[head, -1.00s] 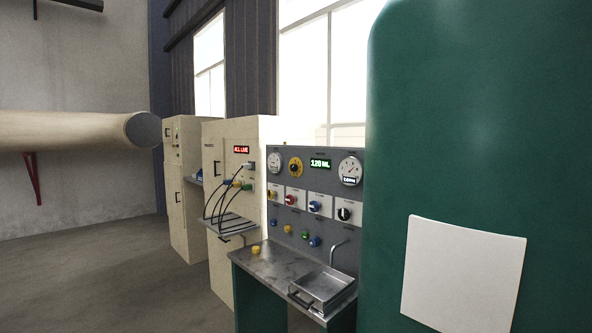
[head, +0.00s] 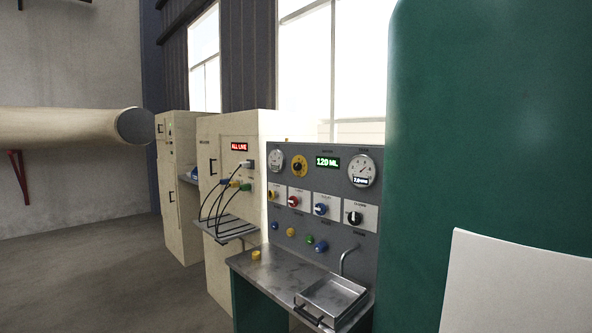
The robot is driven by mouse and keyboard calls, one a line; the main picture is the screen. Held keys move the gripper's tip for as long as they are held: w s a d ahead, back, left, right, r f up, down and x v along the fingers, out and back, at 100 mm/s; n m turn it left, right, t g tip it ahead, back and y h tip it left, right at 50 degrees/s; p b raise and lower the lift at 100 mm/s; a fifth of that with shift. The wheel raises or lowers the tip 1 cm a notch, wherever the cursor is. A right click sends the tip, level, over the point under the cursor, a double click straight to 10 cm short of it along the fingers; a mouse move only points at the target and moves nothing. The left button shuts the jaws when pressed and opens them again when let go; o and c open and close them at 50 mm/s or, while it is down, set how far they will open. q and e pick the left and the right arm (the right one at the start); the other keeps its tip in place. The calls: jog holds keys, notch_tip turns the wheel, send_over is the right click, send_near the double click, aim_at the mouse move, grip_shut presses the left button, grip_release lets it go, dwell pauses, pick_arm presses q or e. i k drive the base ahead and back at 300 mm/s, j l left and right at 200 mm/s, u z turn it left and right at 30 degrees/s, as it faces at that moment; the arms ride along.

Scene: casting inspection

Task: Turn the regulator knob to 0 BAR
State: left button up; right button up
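The grey control panel (head: 330,228) stands at the middle right of the head view, above a metal bench. A yellow round knob with a dark centre (head: 299,166) sits in its top row, likely the regulator knob; its label is too small to read. A gauge (head: 276,161) is to its left. A larger gauge (head: 362,170) with a small digital readout is at the top right. A green display (head: 327,162) reads 120 ML. Neither of my grippers is in view.
A large green tank (head: 480,130) with a white plate (head: 515,285) fills the right side, close by. A metal tray (head: 331,298) lies on the bench (head: 268,270). Cream cabinets (head: 222,270) stand left of it. A beige pipe (head: 60,122) juts from the left. The floor (head: 90,280) at left is clear.

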aim_at(297, 166)
jog(key=i+j+z, duration=0.1)
jog(key=j, duration=0.45)
jog(key=i+j+z, duration=0.15)
jog(key=j, duration=0.35)
jog(key=i+j, duration=0.1)
jog(key=j, duration=0.2)
jog(key=i+j+z, duration=0.15)
jog(key=j, duration=0.15)
jog(key=i+j, duration=0.1)
jog(key=j, duration=0.2)
jog(key=i+j+z, duration=0.35)
jog(key=i+j, duration=0.25)
jog(key=i, duration=0.15)
